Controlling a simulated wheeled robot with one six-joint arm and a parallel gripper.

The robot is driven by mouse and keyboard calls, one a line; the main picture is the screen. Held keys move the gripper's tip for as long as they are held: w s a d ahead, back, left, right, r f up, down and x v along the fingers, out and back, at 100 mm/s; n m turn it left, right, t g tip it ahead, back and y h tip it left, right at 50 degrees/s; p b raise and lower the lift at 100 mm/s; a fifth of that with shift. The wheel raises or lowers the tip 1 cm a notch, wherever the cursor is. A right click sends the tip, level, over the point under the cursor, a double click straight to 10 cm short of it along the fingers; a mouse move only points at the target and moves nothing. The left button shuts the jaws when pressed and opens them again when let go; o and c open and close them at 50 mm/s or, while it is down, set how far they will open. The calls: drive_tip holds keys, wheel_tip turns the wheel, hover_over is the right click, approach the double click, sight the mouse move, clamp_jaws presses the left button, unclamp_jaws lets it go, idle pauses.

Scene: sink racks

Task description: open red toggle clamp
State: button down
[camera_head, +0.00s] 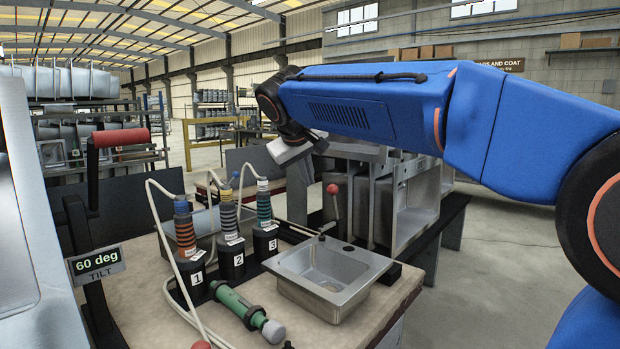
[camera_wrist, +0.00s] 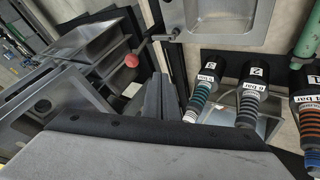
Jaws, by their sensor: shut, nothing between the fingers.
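A lever with a red ball knob (camera_head: 333,188) stands nearly upright behind the sink in the head view. The same red knob (camera_wrist: 131,60) shows in the wrist view, up and left of my fingertips, on a thin rod running toward the sink's edge. The clamp's base and jaw are not clear in either view. My gripper (camera_wrist: 158,86) shows as dark fingers closed together, empty, and apart from the knob. In the head view my wrist hangs above and left of the knob, and the fingers cannot be made out there.
A steel sink (camera_head: 335,272) sits on the bench. Steel sink shells (camera_head: 414,205) stand behind on the right. A red-handled tilt lever (camera_head: 120,137) rises at far left.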

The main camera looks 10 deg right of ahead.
sight(329, 187)
drive_tip(key=w+d+f, duration=0.5)
drive_tip(key=w+d, duration=0.1)
drive_tip(key=shift+w+f, duration=0.15)
drive_tip(key=shift+f, duration=0.05)
idle(0.6)
drive_tip(key=shift+w+d+r+g+y, duration=0.3)
drive_tip(key=shift+w+d+y, duration=0.05)
drive_tip(key=shift+d, duration=0.15)
drive_tip(key=shift+w+d+r+g+y, duration=0.25)
drive_tip(key=shift+w+d+g+y, duration=0.1)
drive_tip(key=shift+d, duration=0.1)
drive_tip(key=w+d+f+m+g+y, duration=0.1)
drive_tip(key=w+d+g+y, duration=0.2)
drive_tip(key=w+d, duration=0.5)
drive_tip(key=shift+d+f+y, duration=0.4)
drive_tip(key=shift+d+y, duration=0.3)
drive_tip(key=shift+d, duration=0.75)
drive_tip(key=shift+d+f, duration=0.15)
drive_tip(key=shift+f, duration=0.05)
